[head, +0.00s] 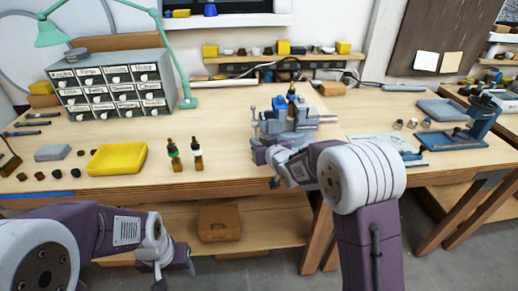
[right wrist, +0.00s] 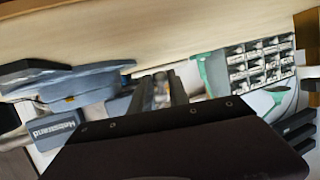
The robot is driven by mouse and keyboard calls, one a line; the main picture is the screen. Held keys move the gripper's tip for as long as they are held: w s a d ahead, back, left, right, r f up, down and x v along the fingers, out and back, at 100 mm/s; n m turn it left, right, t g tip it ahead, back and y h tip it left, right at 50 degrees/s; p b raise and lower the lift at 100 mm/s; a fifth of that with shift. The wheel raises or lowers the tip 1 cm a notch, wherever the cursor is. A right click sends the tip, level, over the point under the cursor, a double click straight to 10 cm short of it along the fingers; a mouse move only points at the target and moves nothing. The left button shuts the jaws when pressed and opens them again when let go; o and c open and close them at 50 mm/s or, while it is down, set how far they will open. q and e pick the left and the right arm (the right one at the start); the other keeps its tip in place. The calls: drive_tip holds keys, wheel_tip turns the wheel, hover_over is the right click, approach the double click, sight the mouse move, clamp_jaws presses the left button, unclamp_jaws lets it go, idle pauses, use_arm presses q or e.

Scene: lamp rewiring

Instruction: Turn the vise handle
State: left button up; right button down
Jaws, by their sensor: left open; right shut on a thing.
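A grey-blue vise (head: 295,122) stands at the front edge of the wooden workbench, with a blue part and a small dark upright thing at its top. Its handle side faces left, and part of that side is hidden by my right arm. My right gripper (head: 262,150) is at this front-left side, shut on the vise handle; the grip itself is mostly hidden. In the right wrist view the vise body (right wrist: 75,95) fills the left, beside my dark gripper parts. My left gripper (head: 178,268) hangs low in front of the bench, open and empty.
A yellow tray (head: 117,158), two small dark bottles (head: 185,155) and a labelled drawer cabinet (head: 113,85) stand left of the vise. A blue stand (head: 470,130) is at right. Bare benchtop lies between bottles and vise.

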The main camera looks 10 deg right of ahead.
drive_tip(key=f+b, duration=0.1)
drive_tip(key=b, duration=0.1)
drive_tip(key=t+b, duration=0.1)
drive_tip(key=b, duration=0.1)
drive_tip(key=shift+w+f+b, duration=0.2)
drive_tip(key=shift+f+b, duration=0.1)
drive_tip(key=shift+f, duration=0.1)
drive_tip(key=shift+w+r+t+b, duration=0.1)
drive_tip(key=shift+r+t+b, duration=0.1)
drive_tip(key=shift+t+b, duration=0.2)
use_arm(q)
wheel_tip(320, 180, down, 7)
drive_tip(key=shift+f, duration=0.15)
use_arm(e)
drive_tip(key=shift+r, duration=0.1)
drive_tip(key=c, duration=1.3)
unclamp_jaws()
drive_tip(key=shift+o, duration=0.2)
